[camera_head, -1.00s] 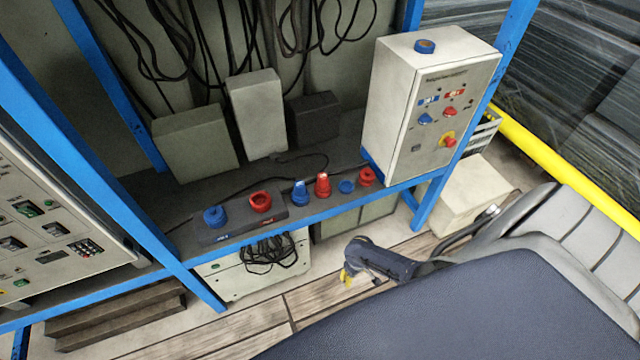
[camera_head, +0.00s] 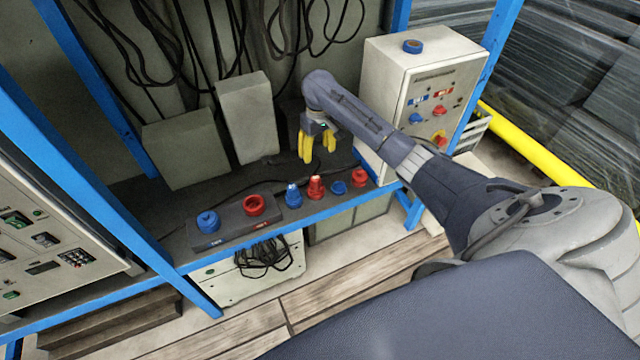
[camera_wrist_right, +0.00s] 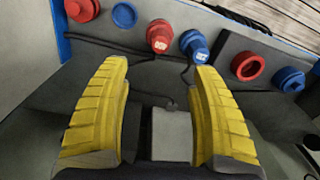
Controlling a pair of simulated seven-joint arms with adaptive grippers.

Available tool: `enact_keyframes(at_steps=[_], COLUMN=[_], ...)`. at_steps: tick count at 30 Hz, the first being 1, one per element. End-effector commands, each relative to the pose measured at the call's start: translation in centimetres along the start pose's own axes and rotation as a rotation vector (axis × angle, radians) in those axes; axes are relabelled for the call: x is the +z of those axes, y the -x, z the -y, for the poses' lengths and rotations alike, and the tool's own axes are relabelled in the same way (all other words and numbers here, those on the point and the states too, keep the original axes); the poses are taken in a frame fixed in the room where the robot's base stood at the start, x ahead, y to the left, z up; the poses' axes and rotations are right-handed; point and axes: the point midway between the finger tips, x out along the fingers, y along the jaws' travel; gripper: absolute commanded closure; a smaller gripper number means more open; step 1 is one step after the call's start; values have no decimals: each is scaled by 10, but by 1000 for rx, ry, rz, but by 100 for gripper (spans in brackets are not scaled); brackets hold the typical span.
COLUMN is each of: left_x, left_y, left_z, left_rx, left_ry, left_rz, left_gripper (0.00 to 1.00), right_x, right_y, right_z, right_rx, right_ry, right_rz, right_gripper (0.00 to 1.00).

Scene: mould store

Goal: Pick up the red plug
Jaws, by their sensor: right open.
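The red plug (camera_head: 316,188) stands upright on the dark shelf, beside a blue plug (camera_head: 293,195) on its left. In the right wrist view the red plug (camera_wrist_right: 160,36) is ahead of the fingertips, with the blue plug (camera_wrist_right: 194,45) to its right. My right gripper (camera_head: 316,158) has yellow fingers, is open and empty, and hangs above the shelf a little behind the red plug in the head view. In the wrist view its fingers (camera_wrist_right: 160,62) are spread apart. My left gripper is in neither view.
A dark block carries a blue socket (camera_head: 208,221) and a red socket (camera_head: 255,205). Blue (camera_head: 338,187) and red (camera_head: 357,177) round parts lie right of the red plug. A control box (camera_head: 418,100) stands at the right. A black cable (camera_head: 262,163) runs behind the plugs.

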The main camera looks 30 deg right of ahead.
Motion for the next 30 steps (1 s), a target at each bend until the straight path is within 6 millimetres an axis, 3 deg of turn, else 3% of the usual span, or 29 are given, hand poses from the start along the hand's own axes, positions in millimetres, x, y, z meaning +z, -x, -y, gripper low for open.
enact_keyframes(at_steps=[5, 21, 30], left_x=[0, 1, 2], left_y=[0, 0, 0], left_z=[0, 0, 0], left_rx=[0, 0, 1], left_ry=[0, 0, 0], left_rz=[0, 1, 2], left_gripper=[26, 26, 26], right_x=[-6, -7, -8], right_y=[-5, -95, -113], right_z=[5, 4, 4], right_rx=[-12, -10, -9], right_ry=[-6, -7, -6], right_rz=[-10, -10, -12], right_gripper=[37, 37, 37])
